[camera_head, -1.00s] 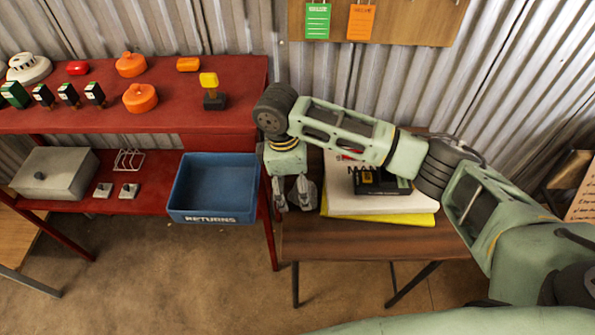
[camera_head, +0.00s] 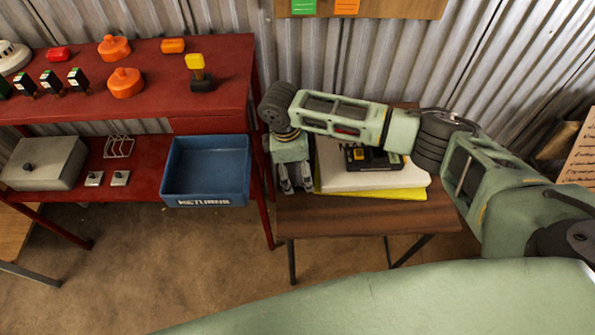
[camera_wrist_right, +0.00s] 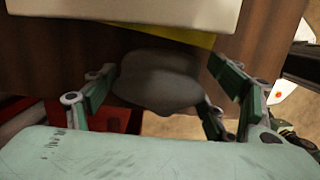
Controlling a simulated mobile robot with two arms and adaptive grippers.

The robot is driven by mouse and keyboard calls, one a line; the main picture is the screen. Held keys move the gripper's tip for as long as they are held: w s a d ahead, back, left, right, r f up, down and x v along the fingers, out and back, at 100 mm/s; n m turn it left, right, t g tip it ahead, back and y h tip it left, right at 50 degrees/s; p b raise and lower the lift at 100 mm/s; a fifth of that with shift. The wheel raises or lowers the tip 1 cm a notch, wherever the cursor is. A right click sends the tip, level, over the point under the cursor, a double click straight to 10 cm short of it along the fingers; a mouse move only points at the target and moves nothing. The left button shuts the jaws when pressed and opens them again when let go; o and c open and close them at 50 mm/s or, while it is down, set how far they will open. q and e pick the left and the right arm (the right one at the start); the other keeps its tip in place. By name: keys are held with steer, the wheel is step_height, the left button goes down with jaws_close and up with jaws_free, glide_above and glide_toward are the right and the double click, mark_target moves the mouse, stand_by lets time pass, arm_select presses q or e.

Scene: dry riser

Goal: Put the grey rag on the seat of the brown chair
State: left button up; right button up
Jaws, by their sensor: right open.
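My right gripper (camera_head: 296,186) points down over the left end of a brown wooden table (camera_head: 350,220) in the head view. Its fingers are apart. In the right wrist view a soft dark grey lump, which looks like the grey rag (camera_wrist_right: 160,80), lies between the open fingers of this gripper (camera_wrist_right: 164,90). I cannot tell whether the fingers touch it. In the head view the rag is hidden behind the gripper. I cannot make out a brown chair in these frames. My left gripper is out of view.
A white block (camera_head: 360,180) on a yellow sheet (camera_head: 400,194), with a black-and-yellow item (camera_head: 372,158) on top, lies close right of the gripper. A red shelf (camera_head: 140,185) with a blue returns bin (camera_head: 207,170) stands left. The table's front strip is bare.

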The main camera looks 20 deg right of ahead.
steer(key=shift+c, duration=0.4)
steer(key=c, duration=1.1)
